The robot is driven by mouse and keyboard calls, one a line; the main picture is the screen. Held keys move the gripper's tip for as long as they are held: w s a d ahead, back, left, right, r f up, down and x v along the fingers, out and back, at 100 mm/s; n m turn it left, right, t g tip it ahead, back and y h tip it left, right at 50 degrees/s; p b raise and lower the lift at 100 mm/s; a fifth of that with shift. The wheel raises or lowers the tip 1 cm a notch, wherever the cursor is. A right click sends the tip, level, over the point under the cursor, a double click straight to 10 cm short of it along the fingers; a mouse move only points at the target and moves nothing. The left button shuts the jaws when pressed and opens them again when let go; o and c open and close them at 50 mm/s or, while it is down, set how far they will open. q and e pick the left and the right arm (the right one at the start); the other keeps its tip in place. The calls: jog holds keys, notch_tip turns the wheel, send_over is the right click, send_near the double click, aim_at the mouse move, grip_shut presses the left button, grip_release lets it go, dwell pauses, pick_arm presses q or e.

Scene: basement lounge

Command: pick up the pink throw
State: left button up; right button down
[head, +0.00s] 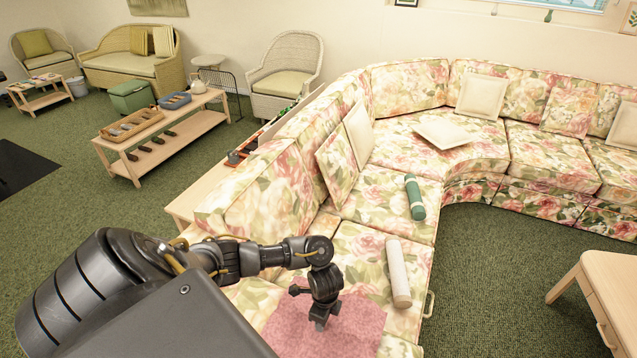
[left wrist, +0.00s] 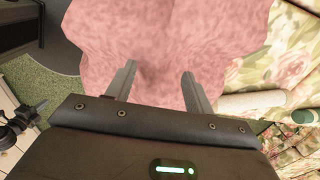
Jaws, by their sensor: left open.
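The pink throw (head: 352,325) lies spread flat on the near seat of the floral sofa (head: 391,206). My left gripper (head: 321,322) is over the throw, pointing down at it. In the left wrist view the throw (left wrist: 165,45) fills the upper middle, and the two fingers of my left gripper (left wrist: 157,85) are apart with throw showing between them. Nothing is held in them. I cannot tell whether the fingertips touch the cloth. My arm hides part of the throw in the head view. My right gripper is not in view.
A cream roll (head: 398,272) lies on the seat just beyond the throw, and a green roll (head: 415,197) lies farther back. The sofa backrest (head: 262,194) rises on the left. A wooden table (head: 600,290) stands at right, with open green carpet (head: 490,285) between.

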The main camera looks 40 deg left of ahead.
pick_arm(q)
notch_tip(320, 180, down, 5)
jog(key=shift+f+b, duration=0.1)
jog(key=shift+b, duration=0.45)
jog(key=shift+c, duration=0.3)
grip_shut()
